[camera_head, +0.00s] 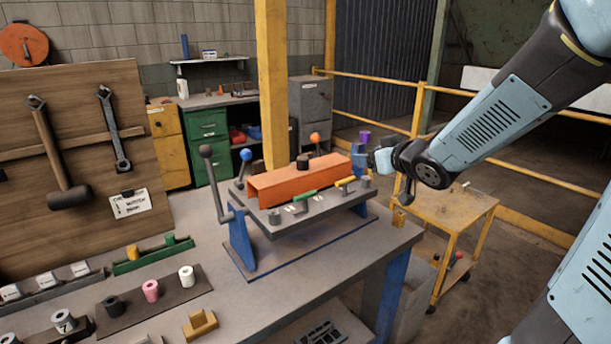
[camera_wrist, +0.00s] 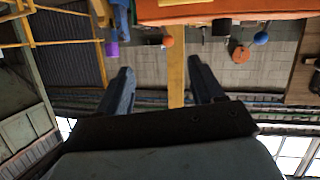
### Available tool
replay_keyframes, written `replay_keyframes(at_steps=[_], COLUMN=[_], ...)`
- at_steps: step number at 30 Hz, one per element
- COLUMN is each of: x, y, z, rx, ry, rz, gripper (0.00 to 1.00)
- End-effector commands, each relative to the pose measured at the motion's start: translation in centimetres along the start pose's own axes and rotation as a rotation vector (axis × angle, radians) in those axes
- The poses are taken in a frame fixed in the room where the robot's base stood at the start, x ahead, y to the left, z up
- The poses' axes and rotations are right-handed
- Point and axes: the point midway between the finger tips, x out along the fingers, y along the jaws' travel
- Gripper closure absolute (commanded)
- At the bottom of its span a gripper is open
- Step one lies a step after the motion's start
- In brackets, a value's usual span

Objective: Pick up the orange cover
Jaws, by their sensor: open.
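The orange cover (camera_head: 290,183) is a long channel-shaped piece. It lies on the grey raised plate of a blue-legged fixture (camera_head: 300,224) on the workbench, with a dark knob (camera_head: 303,161) showing at its top. My gripper (camera_head: 372,160) is just right of the cover's far right end, apart from it. In the wrist view, which looks upside down, my gripper (camera_wrist: 163,82) has its two dark fingers spread with nothing between them. The orange cover (camera_wrist: 225,15) shows along the top edge there, beyond the fingertips and mostly cut off.
Small green and yellow pieces lie in front of the cover. A yellow post (camera_head: 275,90) rises behind, and a yellow cart (camera_head: 450,215) stands right.

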Motion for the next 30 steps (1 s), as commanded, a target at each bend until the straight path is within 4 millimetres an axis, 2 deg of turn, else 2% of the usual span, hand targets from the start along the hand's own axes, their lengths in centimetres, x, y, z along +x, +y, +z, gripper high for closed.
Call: replay_keyframes(at_steps=[1, 3, 9, 16, 24, 30], x=[1.1, 1.9, 2.9, 4.0, 8.2, 10.4], y=[-1.2, -2.8, -6.2, -7.7, -9.3, -10.1], z=[0.4, 0.7, 1.3, 1.4, 0.6, 0.3], rx=[-0.004, -0.005, 0.010, 0.018, 0.017, 0.018], ry=[0.023, 0.062, 0.129, 0.147, 0.146, 0.147], rz=[-0.061, -0.145, -0.321, -0.380, -0.378, -0.376], gripper=[0.33, 0.33, 0.33, 0.33, 0.33, 0.33])
